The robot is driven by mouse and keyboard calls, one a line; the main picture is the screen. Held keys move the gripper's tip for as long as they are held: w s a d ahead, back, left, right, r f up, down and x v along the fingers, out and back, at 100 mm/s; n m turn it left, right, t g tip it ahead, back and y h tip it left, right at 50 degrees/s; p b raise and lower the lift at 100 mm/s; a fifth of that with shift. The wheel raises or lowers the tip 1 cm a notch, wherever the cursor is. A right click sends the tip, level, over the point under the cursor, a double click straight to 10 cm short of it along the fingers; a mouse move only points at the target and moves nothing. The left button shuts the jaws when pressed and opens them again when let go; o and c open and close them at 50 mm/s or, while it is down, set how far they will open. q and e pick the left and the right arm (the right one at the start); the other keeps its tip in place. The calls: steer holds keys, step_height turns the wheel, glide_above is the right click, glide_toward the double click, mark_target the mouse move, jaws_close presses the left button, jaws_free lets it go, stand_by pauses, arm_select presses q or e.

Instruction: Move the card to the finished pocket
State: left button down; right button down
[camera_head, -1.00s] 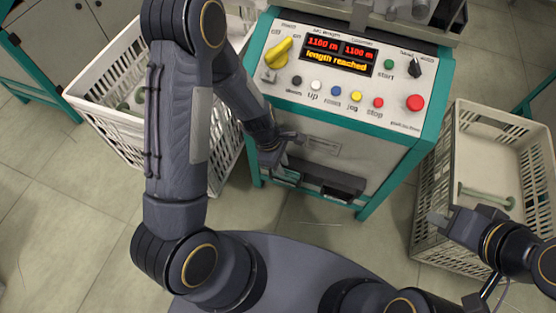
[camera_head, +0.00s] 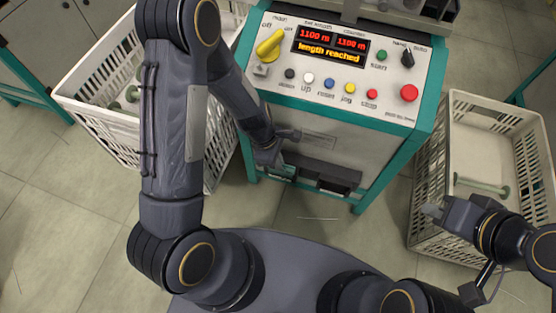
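The winding machine's front (camera_head: 360,145) stands ahead. A dark pocket holder (camera_head: 322,172) with openings is mounted low on it, below a small label plate. I cannot make out the card for certain; my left gripper covers part of the holder's left end. My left gripper (camera_head: 283,146) is close against the machine front at that left end. Its fingers are too small and dark to tell whether they are open or what they hold. My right gripper (camera_head: 433,209) is over the left rim of the right crate, away from the holder; its finger gap is unclear.
A white crate (camera_head: 90,105) stands left, partly behind my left arm. Another crate (camera_head: 455,245) stands right with a green bobbin (camera_head: 482,186) inside. The floor (camera_head: 300,215) before the machine is clear.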

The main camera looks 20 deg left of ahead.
arm_select(q)
step_height(320, 180, up, 7)
steer(key=p, duration=0.6)
steer(key=shift+r, duration=0.1)
stand_by(1.1)
